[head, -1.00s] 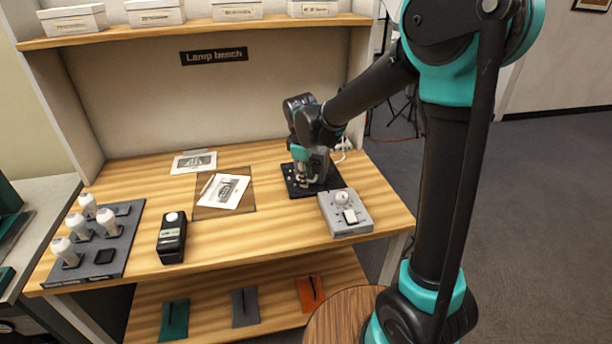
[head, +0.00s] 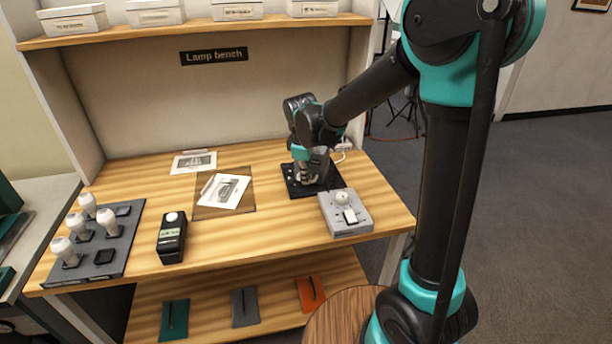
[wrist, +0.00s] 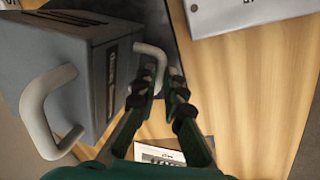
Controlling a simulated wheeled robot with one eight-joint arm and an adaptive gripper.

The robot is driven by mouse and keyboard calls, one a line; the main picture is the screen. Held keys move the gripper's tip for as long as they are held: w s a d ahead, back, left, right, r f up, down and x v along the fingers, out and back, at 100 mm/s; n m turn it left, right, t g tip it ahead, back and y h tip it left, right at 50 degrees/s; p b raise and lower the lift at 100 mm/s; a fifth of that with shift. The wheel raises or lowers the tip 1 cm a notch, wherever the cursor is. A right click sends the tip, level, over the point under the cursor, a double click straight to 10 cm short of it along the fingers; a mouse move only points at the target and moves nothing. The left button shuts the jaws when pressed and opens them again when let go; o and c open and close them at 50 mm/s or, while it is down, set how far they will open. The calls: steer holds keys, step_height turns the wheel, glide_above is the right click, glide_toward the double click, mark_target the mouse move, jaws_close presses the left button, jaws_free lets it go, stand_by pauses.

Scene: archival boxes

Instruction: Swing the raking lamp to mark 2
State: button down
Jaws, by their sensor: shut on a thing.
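The raking lamp looks like a grey box with pale curved handles on a black base plate (head: 334,180) at the right of the bench. In the head view my arm hides much of it. In the wrist view its grey body (wrist: 65,75) fills the upper left, with one handle (wrist: 45,112) at far left and another handle (wrist: 157,52) at the fingertips. My gripper (wrist: 160,82) is shut on that second handle; in the head view it is low over the base plate (head: 308,178). I cannot read the marks.
A grey control box with a knob (head: 345,214) stands close in front of the plate. A black meter (head: 172,240), a tray of white bulbs (head: 128,232) and print cards (head: 224,191) lie to the left. Bare wood lies between them.

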mark_target(321, 174)
steer(key=shift+d, duration=0.15)
steer(key=shift+s+d+n, duration=0.1)
steer(key=shift+d+n, duration=0.95)
steer(key=shift+n, duration=0.35)
steer(key=shift+w+d+n+y, duration=0.25)
steer(key=shift+d+n+y, duration=0.25)
steer(key=shift+d+n, duration=0.8)
steer(key=shift+a+n, duration=0.15)
steer(key=shift+n, duration=0.15)
steer(key=c, duration=1.6)
jaws_free()
steer(key=shift+r, duration=0.1)
